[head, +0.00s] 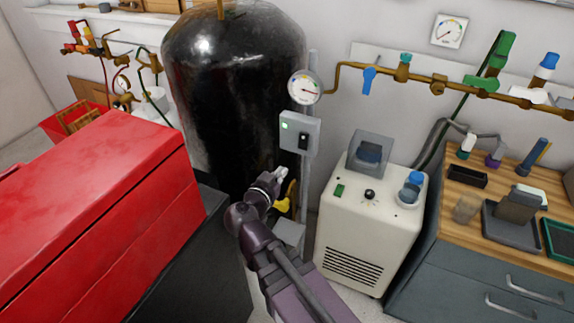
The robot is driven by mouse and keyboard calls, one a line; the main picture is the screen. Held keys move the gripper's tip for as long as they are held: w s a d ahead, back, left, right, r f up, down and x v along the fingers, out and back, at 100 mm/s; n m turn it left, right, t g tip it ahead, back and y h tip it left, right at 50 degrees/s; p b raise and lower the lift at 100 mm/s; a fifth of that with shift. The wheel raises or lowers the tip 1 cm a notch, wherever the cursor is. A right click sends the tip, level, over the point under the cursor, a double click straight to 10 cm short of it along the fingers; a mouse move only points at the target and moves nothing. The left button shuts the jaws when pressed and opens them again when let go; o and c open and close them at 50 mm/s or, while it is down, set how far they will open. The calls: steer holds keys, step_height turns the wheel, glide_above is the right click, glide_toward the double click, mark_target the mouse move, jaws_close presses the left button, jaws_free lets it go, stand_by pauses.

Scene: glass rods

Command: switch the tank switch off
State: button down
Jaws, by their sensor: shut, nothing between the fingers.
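The tank switch is a small grey box (293,122) on a post beside the big black tank (225,85).
A round gauge (305,87) sits above the switch box. Yellow valve parts (284,197) are close beside my wrist. A cream machine (366,225) stands to the right, a red cabinet (95,215) to the left. Brass pipework (440,83) runs along the wall.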

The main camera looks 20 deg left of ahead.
mark_target(304, 148)
steer(key=w, duration=0.4)
steer(key=w+f+b, duration=0.1)
steer(key=w, duration=0.4)
steer(key=w+f+b, duration=0.1)
steer(key=w, duration=0.3)
steer(key=shift+w+f, duration=0.1)
steer(key=shift+w, duration=0.1)
steer(key=shift+w+f, duration=0.15)
steer(key=shift+w, duration=0.15)
steer(key=shift+s, duration=0.1)
steer(key=shift+s+d+f+b, duration=0.1)
steer(key=shift+s+b, duration=0.2)
steer(key=shift+s, duration=0.15)
steer(key=s+f+b, duration=0.2)
steer(key=s, duration=1.1)
